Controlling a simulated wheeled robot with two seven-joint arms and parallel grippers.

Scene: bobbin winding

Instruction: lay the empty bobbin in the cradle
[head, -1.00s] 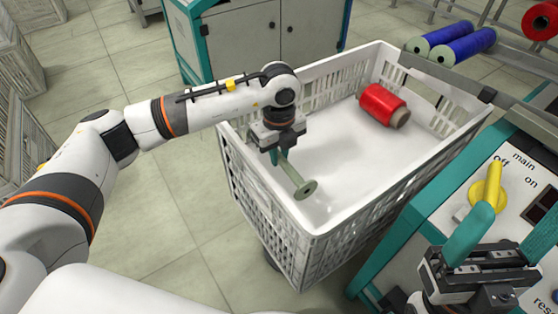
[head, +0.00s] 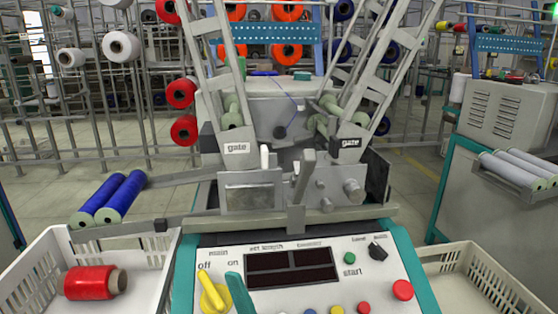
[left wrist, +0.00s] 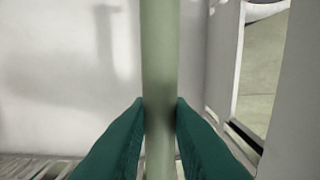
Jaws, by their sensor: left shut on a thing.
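My left gripper (left wrist: 160,103) is shut on the empty bobbin (left wrist: 159,50), a bare pale green tube that runs up through the left wrist view between the teal fingers. A white surface lies behind it. The left gripper and this bobbin are outside the head view. The winding machine (head: 250,190) stands ahead, with two plates marked "gate" and pale green round parts (head: 232,112) beside them. I cannot tell which part is the cradle. A teal finger of my right gripper (head: 238,293) shows at the bottom, beside the yellow main switch (head: 211,292); the rest is cut off.
A white crate (head: 35,252) at lower left holds a red full bobbin (head: 92,283). Two blue bobbins (head: 108,199) lie on a rail above it. Another pale crate (head: 480,268) is at lower right. The control panel (head: 330,290) lies in front of the machine.

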